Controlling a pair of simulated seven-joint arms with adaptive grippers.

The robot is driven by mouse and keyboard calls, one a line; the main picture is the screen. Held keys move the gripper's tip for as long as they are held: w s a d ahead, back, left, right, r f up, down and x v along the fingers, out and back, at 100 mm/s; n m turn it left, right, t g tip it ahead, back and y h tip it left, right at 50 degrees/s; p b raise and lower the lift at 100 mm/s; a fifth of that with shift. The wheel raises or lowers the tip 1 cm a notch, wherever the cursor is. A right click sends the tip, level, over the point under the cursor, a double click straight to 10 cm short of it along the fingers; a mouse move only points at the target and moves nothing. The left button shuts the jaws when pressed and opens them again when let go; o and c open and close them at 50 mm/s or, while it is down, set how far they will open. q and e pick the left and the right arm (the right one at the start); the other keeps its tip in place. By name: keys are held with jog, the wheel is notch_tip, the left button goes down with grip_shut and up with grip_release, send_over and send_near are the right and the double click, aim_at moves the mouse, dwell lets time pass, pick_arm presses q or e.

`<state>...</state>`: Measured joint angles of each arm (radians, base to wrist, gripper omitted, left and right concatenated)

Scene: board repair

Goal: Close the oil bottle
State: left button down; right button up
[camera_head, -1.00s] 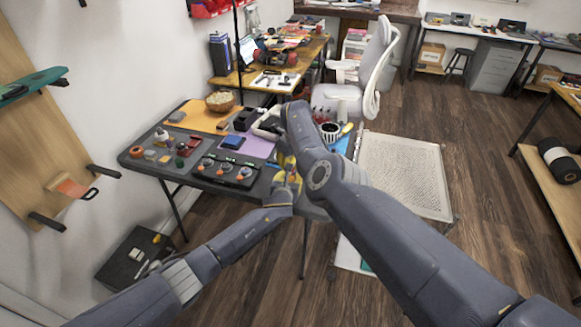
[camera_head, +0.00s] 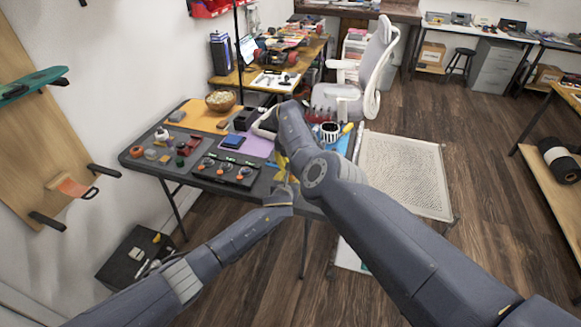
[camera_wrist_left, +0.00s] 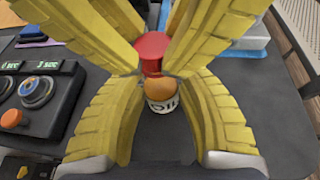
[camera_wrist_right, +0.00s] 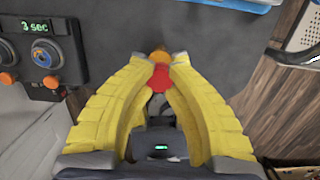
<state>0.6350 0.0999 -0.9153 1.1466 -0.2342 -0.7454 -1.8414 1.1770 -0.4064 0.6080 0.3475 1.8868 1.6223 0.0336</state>
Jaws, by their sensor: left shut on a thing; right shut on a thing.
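The oil bottle (camera_wrist_left: 161,106), with a white "OIL" label and an orange top, stands upright between the fingers of my left gripper (camera_wrist_left: 158,84), which is shut on it. A red cap (camera_wrist_left: 151,47) is above the orange top in the left wrist view. My right gripper (camera_wrist_right: 158,72) is shut on this red cap, which also shows in the right wrist view (camera_wrist_right: 160,80). Whether cap and bottle touch is not clear. In the head view the yellow fingers are bunched at the table's front edge, and my right arm hides much of them.
The dark table (camera_head: 135,160) carries a timer panel with orange knobs (camera_head: 226,171) left of the grippers, a purple mat (camera_head: 258,148), a wooden bowl (camera_head: 220,101) and a striped cup (camera_head: 329,132) to the right. An office chair (camera_head: 375,75) stands behind.

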pick_arm(q)
jog(key=shift+a+f, duration=0.1)
jog(key=shift+f, duration=0.05)
pick_arm(e)
jog(key=o, duration=0.7)
jog(key=shift+d+r, duration=0.2)
jog(key=shift+r, duration=0.4)
jog(key=shift+a+r, duration=0.2)
jog(key=shift+r, duration=1.5)
jog(key=o, duration=0.6)
jog(key=shift+o, duration=0.2)
